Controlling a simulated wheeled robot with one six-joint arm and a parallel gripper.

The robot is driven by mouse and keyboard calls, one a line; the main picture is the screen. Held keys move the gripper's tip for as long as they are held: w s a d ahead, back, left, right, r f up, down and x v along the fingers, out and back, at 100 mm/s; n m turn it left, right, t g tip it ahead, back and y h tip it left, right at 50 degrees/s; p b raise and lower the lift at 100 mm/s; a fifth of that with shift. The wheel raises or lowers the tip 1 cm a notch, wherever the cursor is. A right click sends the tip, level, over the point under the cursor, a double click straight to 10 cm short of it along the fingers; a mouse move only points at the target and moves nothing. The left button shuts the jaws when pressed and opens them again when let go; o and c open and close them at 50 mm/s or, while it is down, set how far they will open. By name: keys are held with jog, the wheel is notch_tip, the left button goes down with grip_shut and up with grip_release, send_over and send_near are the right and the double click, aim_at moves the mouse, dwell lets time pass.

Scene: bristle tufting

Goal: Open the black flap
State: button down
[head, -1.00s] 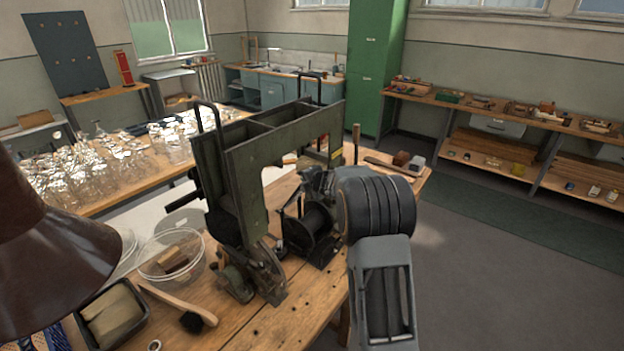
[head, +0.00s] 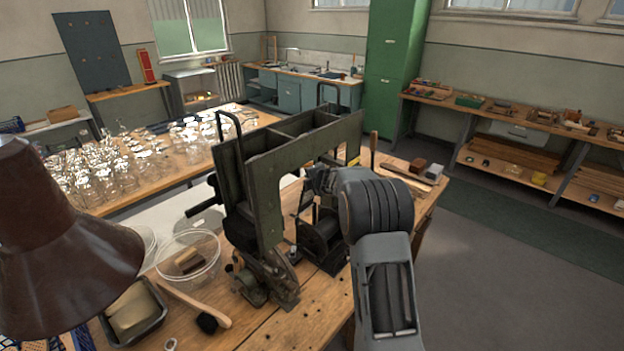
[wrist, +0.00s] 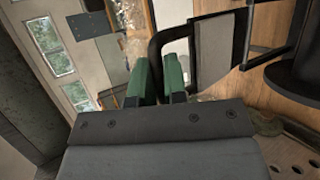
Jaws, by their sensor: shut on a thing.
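The tufting machine (head: 262,190), with a dark green frame, stands on the wooden bench. My arm and the dark parts there hide most of the hold, and how far the flap stands open is hard to tell.
A clear bowl (head: 188,258) with blocks, a wooden-handled brush (head: 195,303) and a black tray (head: 135,310) lie left of the machine. A brown lamp shade (head: 60,240) hangs close at left. Floor (head: 490,270) at right is clear.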

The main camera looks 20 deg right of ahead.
jog(key=shift+a+f, duration=0.1)
jog(key=c, duration=1.2)
grip_release()
jog(key=b+v, duration=0.1)
jog(key=v, duration=1.3)
jog(key=shift+w, duration=0.1)
